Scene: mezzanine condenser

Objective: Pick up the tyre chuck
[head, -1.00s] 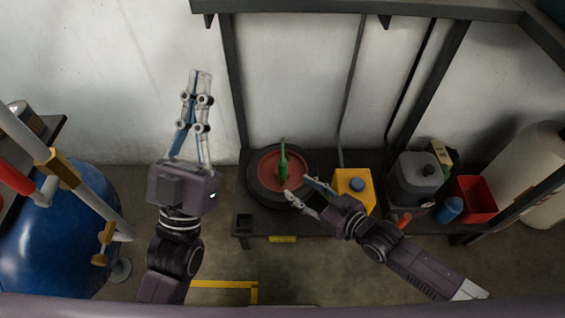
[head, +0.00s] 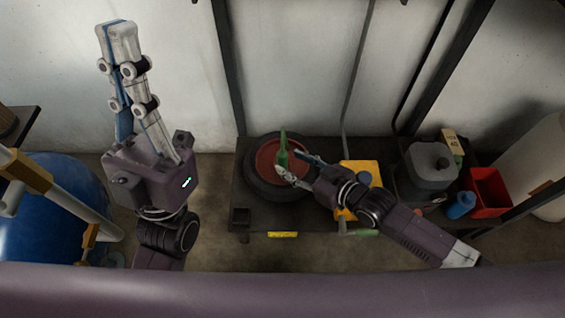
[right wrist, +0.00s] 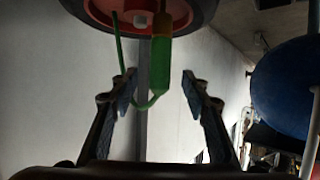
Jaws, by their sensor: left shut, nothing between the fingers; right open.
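The tyre chuck (head: 283,150) is a green handled tool lying on the red hub of a black-tyred wheel (head: 252,182). In the right wrist view the chuck (right wrist: 161,66) has a green body, a brownish upper end and a thin green loop. My right gripper (head: 296,169) is open at the wheel, close to the chuck. In the right wrist view its fingers (right wrist: 159,80) stand either side of the chuck's green end, with gaps on both sides. My left gripper (head: 116,32) is shut and empty, raised at the left, away from the chuck.
The wheel rests on a dark low shelf (head: 270,215). A yellow container (head: 362,174), grey canister (head: 430,166), blue bottle (head: 460,205) and red bin (head: 490,192) stand to its right. Dark uprights (head: 228,75) rise behind. A blue tank (head: 40,215) is at left.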

